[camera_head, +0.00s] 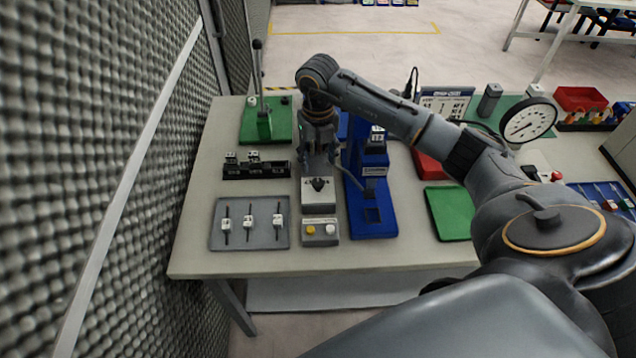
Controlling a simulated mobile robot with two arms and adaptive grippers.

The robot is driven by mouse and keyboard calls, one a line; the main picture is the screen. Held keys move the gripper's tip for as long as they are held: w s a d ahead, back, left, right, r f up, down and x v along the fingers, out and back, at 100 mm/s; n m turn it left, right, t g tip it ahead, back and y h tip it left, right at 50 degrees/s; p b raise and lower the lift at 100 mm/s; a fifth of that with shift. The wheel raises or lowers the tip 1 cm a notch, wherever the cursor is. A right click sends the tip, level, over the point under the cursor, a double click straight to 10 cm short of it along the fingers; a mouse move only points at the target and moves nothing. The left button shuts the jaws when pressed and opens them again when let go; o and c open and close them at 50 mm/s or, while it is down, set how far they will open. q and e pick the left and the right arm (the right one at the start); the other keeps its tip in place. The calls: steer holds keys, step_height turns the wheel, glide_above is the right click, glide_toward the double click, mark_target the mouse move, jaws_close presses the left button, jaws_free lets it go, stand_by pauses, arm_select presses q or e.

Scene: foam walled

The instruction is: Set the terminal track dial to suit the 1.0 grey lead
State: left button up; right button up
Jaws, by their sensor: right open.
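A light box with a black dial (318,184) stands near the middle of the table; the dial's setting is too small to read. My right gripper (320,165) points down just behind and above the dial, open, with its fingers hard to make out. I cannot tell whether it touches the dial. Several leads with white tags, one of them here (250,222), lie in a grey tray (218,240) at the front left; their sizes and colours are not readable. My left gripper is out of view.
A blue press (372,222) stands right of the dial. A button box (320,231) with a yellow and a white button sits in front. A black terminal block (257,170), a green lever stand (265,128), a green mat (450,212) and a round gauge (528,120) are around. A foam wall borders the left.

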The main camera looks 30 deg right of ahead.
mark_target(318, 182)
step_height(318, 182, down, 9)
steer(key=b, duration=0.4)
steer(key=shift+r+b, duration=0.1)
steer(key=shift+b, duration=0.3)
jaws_close()
